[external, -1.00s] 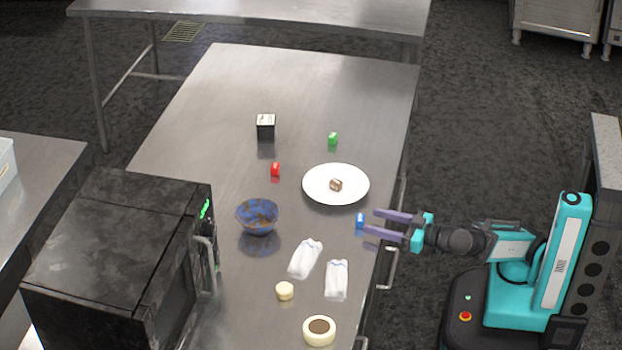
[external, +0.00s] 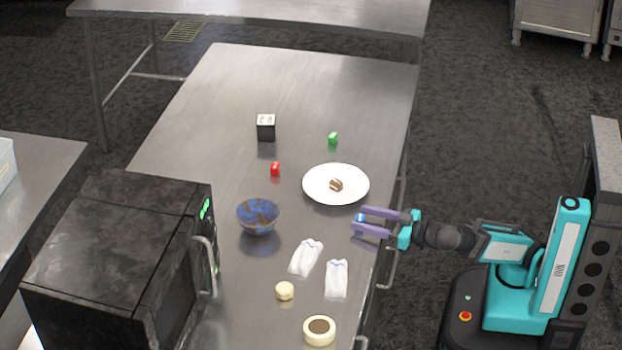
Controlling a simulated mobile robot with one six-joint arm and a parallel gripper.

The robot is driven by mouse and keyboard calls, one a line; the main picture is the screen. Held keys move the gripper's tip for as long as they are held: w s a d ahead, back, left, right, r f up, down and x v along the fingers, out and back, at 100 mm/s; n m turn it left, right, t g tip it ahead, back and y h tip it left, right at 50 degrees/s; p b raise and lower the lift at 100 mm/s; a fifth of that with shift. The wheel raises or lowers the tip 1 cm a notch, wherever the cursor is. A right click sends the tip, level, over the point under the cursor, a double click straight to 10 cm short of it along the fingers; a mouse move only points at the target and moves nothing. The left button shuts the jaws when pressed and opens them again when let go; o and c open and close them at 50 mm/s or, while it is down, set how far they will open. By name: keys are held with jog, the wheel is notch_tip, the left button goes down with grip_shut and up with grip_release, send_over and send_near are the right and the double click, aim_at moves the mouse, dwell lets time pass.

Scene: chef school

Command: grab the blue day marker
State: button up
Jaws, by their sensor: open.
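The fingers partly cover the marker. I cannot tell whether either finger touches it.
A white plate (external: 318,187) with a brown piece on it lies just behind my gripper. Folded white cloths (external: 306,258) lie in front.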

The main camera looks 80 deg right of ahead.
jog(key=c, duration=1)
jog(key=shift+c, duration=0.2)
notch_tip(320, 180, up, 10)
jog(key=p, duration=0.4)
